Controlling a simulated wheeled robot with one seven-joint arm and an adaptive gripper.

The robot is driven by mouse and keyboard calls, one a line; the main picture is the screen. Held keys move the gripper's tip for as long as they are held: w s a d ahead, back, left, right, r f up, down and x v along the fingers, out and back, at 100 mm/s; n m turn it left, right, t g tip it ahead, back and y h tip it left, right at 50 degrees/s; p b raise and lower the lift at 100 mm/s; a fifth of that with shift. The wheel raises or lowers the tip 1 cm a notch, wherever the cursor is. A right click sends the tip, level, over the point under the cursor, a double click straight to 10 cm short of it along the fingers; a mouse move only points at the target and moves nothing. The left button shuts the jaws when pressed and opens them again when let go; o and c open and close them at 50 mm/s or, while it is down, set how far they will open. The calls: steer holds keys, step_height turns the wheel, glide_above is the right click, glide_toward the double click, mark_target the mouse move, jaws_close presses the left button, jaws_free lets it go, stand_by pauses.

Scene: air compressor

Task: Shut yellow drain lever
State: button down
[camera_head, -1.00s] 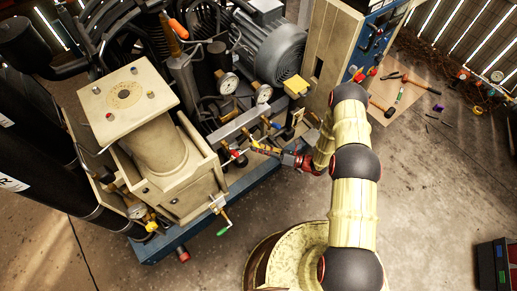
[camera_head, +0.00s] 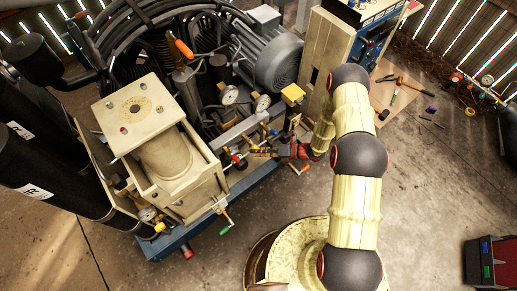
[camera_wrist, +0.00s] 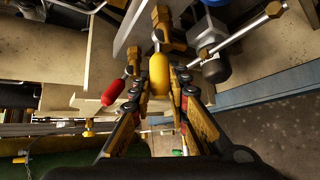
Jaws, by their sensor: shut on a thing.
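The yellow drain lever (camera_wrist: 158,72) shows in the wrist view as a rounded yellow handle below a brass fitting. My gripper (camera_wrist: 159,84) has its two fingers on either side of this handle and is shut on it. In the head view, my gripper (camera_head: 257,153) reaches left from the arm to the compressor's valve row. There the lever is too small and too covered by the fingers to make out clearly.
A red-handled lever (camera_wrist: 112,92) is close to the left finger in the wrist view. In the head view, a green-handled valve (camera_head: 225,229) sticks out at the compressor's front, and pressure gauges (camera_head: 262,103) stand behind my gripper. Tools lie on the floor mat (camera_head: 384,97).

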mark_target(257, 148)
steer(key=p, duration=0.1)
steer(key=r+g+h+p, duration=0.1)
steer(key=r+p, duration=0.1)
steer(key=shift+w+a+r+m+g+h, duration=0.1)
steer(key=shift+w+r+m+g+h, duration=0.1)
steer(key=shift+w+m+g+h, duration=0.15)
steer(key=p, duration=0.1)
steer(key=m+g+h+p, duration=0.1)
steer(key=r+g+h+p, duration=0.1)
steer(key=shift+w+a+r+p, duration=0.1)
steer(key=shift+w+a+p, duration=0.15)
steer(key=shift+p, duration=0.05)
steer(key=c, duration=1.7)
jaws_free()
steer(key=shift+c, duration=0.2)
steer(key=shift+o, duration=0.3)
steer(key=shift+m, duration=0.25)
steer(key=v, duration=1.2)
steer(key=shift+w, duration=0.1)
